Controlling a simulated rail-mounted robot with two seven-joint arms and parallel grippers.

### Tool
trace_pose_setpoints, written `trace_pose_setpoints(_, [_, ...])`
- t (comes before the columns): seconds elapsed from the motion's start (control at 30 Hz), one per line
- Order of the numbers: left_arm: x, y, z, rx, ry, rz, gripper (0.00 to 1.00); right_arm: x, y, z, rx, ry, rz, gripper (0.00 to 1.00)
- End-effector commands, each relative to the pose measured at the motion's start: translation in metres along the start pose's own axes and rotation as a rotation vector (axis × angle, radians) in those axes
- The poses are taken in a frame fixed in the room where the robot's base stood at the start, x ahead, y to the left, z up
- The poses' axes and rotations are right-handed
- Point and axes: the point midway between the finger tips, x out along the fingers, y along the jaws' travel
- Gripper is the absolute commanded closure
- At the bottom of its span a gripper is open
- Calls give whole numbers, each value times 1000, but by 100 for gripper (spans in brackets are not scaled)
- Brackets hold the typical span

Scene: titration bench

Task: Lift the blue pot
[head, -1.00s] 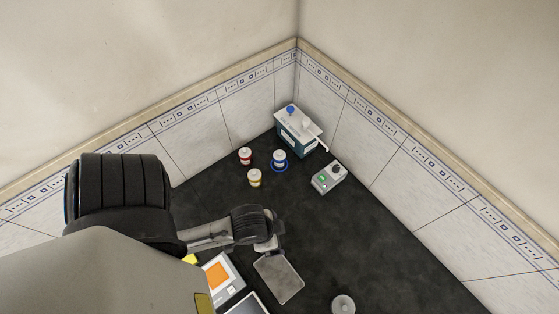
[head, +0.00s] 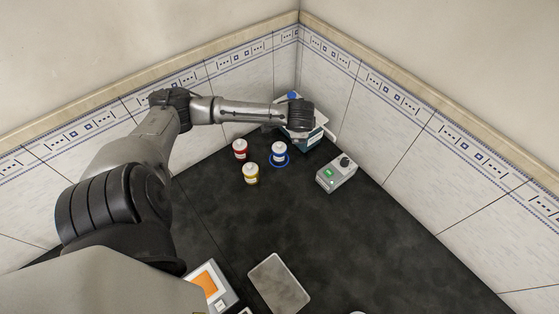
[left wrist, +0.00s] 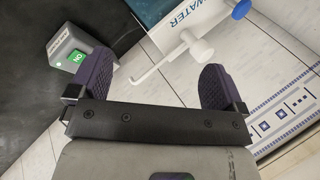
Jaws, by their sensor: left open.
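The blue pot (head: 279,153) stands upright on the dark bench in the head view, a small white-topped pot with a blue band and a blue ring around its base. My left arm reaches over from the left, and its wrist hangs behind the pot, over the water dispenser. In the left wrist view my left gripper (left wrist: 156,80) is open, with nothing held between its two dark fingers. A white spout shows beyond the gap. The blue pot does not show in the left wrist view. My right gripper is in neither view.
A red pot (head: 240,149) and a yellow pot (head: 251,173) stand left of the blue pot. The water dispenser (head: 315,140) fills the corner, partly hidden; its white spout (left wrist: 168,62) shows close up. A grey device (head: 337,174) stands right. A grey plate (head: 279,284) lies in front.

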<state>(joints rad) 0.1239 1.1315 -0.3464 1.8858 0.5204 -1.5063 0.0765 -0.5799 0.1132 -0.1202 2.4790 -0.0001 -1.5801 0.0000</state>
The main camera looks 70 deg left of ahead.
Motion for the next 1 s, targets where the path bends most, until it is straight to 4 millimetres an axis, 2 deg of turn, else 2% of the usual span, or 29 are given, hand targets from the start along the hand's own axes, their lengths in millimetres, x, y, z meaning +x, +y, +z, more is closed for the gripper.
trace_pose_setpoints(0.03, [20,-23,20,-68,-72,22,4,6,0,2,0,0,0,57])
trace_pose_setpoints(0.1, [37,-39,46,-180,-156,88,4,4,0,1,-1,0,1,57])
trace_pose_setpoints(0.2, [58,-42,73,-364,-244,198,4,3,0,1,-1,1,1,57])
trace_pose_setpoints(0.3, [74,-32,84,-565,-300,317,4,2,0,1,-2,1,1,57])
trace_pose_setpoints(0.4, [80,-26,86,-767,-332,416,4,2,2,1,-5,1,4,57])
trace_pose_setpoints(0.5, [76,-16,75,-929,-340,494,4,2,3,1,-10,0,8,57])
trace_pose_setpoints(0.6, [76,-16,71,-1016,-344,492,4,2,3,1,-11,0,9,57])
trace_pose_setpoints(0.77, [85,-9,71,-1071,-358,487,4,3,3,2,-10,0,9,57])
trace_pose_setpoints(1.0, [119,13,72,-1075,-359,485,4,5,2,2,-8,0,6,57])
